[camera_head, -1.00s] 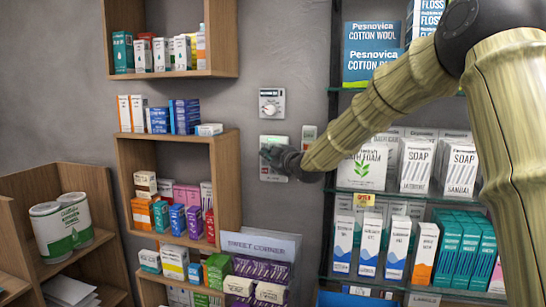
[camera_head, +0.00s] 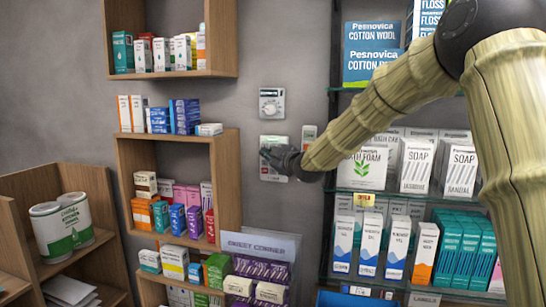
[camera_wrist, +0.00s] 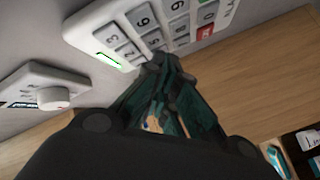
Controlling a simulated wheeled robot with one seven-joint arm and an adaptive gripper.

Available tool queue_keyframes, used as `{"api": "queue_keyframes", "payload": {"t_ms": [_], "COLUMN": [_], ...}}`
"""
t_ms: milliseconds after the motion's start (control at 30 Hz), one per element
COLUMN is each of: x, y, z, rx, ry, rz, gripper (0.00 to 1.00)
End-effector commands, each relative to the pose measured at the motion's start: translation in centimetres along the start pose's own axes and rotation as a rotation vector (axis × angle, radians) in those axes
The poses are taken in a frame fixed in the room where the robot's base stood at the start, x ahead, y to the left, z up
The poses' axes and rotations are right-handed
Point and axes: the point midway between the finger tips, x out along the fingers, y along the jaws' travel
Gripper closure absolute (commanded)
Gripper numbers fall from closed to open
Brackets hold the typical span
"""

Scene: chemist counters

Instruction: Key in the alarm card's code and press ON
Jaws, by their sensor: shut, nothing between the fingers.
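In the wrist view the keypad (camera_wrist: 88,31) appears tilted, with grey number keys, a lit green strip and a red key (camera_wrist: 206,32). My gripper (camera_wrist: 158,62) is shut and empty. Its fingertips are at the keys' near edge, by the 2 and 5 columns; I cannot tell whether they touch a key. A small pale plate (camera_head: 309,132), possibly the alarm card, is right of the keypad; its writing is unreadable.
A white dial unit (camera_head: 271,102) is on the wall above the keypad. Wooden shelves (camera_head: 226,185) with boxes stand left, and glass shelves (camera_head: 350,190) with soap and cartons stand right. A sweets rack (camera_head: 262,245) is below.

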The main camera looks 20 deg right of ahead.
Motion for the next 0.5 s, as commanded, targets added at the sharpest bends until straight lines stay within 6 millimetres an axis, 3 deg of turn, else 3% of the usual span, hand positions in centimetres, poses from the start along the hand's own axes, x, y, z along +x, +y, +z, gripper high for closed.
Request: {"api": "queue_keyframes", "payload": {"t_ms": [500], "x": [0.44], "y": [0.36], "z": [0.33], "rx": [0.0], "ry": [0.0], "rz": [0.0], "gripper": [1.0]}}
